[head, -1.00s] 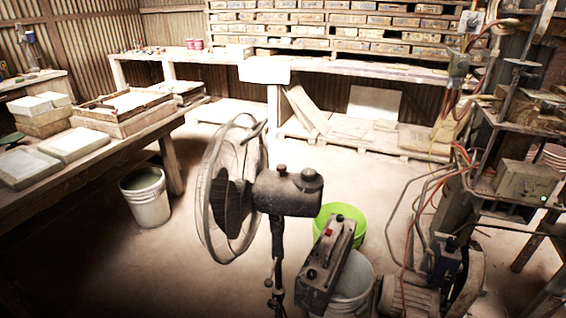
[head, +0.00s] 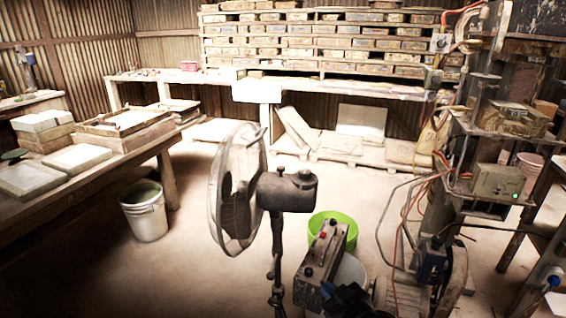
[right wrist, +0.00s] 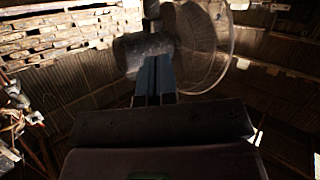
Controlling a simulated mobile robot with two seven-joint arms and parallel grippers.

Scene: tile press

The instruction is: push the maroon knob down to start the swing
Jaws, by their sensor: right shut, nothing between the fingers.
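The fan stands in the middle of the head view, with its round wire cage (head: 236,190) at left and its dark motor housing (head: 284,193) at right. A short knob (head: 305,178) stands up from the top of the housing; it looks dark brown, and its maroon colour is hard to tell. My right gripper (head: 330,291) is low at the bottom edge, below and apart from the housing. In the right wrist view its blue fingers (right wrist: 154,72) are together and empty, pointing towards the housing (right wrist: 140,50). The knob cannot be made out there. My left gripper is not in view.
A control box (head: 322,258) with a red button stands near my right gripper. A lime green bucket (head: 346,218) is behind it. A machine with cables (head: 440,200) fills the right side. A workbench (head: 110,150) and white bucket (head: 146,215) are at left.

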